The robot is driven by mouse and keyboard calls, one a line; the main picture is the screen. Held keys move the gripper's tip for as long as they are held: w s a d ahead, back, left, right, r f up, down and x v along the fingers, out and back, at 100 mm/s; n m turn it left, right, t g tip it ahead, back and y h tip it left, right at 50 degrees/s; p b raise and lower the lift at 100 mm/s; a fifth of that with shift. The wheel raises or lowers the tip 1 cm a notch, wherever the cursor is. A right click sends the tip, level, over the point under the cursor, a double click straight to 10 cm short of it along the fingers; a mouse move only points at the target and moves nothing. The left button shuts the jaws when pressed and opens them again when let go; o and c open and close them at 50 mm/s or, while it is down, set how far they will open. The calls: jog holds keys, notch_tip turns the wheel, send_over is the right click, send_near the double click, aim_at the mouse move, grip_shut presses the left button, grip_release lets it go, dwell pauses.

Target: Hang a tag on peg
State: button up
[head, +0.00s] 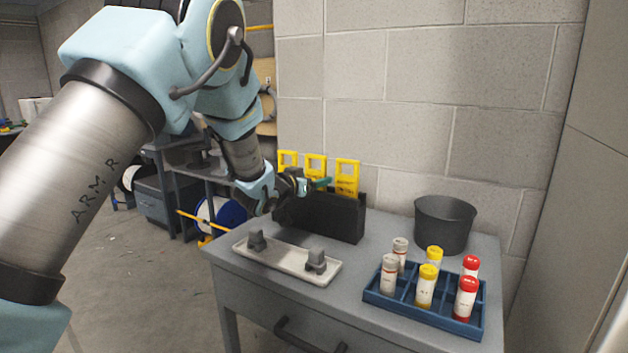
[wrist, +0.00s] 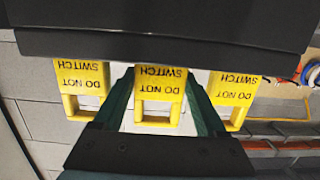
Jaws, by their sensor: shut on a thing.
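Three yellow tags with black lettering stand in a dark holder (head: 335,218): a left tag (head: 287,159), a middle tag (head: 315,163) and a right tag (head: 347,176). My gripper (head: 321,183) is at the middle tag. In the wrist view its green fingers (wrist: 160,85) are shut on the sides of the middle tag (wrist: 160,92), whose lower end is still at the holder (wrist: 160,42). A pale plate (head: 285,262) in front of the holder bears two grey upright pieces (head: 256,240) (head: 316,260). I cannot tell whether either is the peg.
Bare top lies between plate and rack.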

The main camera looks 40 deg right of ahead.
jog(key=shift+r, duration=0.2)
jog(key=shift+r+p, duration=1.1)
jog(key=shift+r, duration=1)
jog(key=b+v, duration=0.1)
jog(key=v, duration=0.7)
jog(key=shift+r, duration=0.35)
jog(key=shift+a, duration=0.1)
